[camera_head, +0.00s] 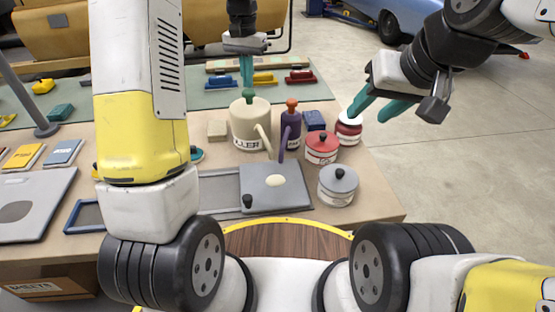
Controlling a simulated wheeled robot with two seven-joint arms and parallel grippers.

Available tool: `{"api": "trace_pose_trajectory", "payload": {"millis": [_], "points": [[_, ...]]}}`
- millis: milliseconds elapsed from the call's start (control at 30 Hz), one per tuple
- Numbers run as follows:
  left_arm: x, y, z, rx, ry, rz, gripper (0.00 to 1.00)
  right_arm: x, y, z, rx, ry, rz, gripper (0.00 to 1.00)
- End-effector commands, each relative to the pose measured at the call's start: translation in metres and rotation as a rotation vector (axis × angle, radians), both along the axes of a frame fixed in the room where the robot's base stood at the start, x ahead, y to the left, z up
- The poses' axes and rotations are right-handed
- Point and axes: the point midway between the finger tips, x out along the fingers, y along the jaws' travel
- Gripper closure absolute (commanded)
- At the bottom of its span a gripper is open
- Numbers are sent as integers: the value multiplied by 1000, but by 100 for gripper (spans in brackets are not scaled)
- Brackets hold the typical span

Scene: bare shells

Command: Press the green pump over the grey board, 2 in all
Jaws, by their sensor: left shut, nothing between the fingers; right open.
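The cream dispenser (248,125) stands upright on the table, with a green pump (249,96) on top and a spout angled down toward the front. The grey board (258,201) lies in front of it and bears a pale cream blob (275,180). My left gripper (246,84) is shut, empty and pointing down directly over the green pump. Its tips are at or just above the pump head; I cannot tell whether they touch. My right gripper (368,111) is open and empty, near the red and white jar at the right.
A purple bottle with an orange top (290,128) stands close right of the dispenser. A red pot (321,147), a grey lidded pot (337,185) and a red and white jar (348,130) stand further right. A cream block (217,130) is at the dispenser's left.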

Motion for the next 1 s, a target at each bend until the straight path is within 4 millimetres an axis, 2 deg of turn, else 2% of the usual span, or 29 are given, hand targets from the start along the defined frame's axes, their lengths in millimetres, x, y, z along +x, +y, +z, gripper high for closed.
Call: {"api": "trace_pose_trajectory", "payload": {"millis": [833,1000], "points": [[0,0,-31,1,3,0,100,0,0,0,0,0,0,55],[0,0,-31,1,3,0,100,0,0,0,0,0,0,55]]}}
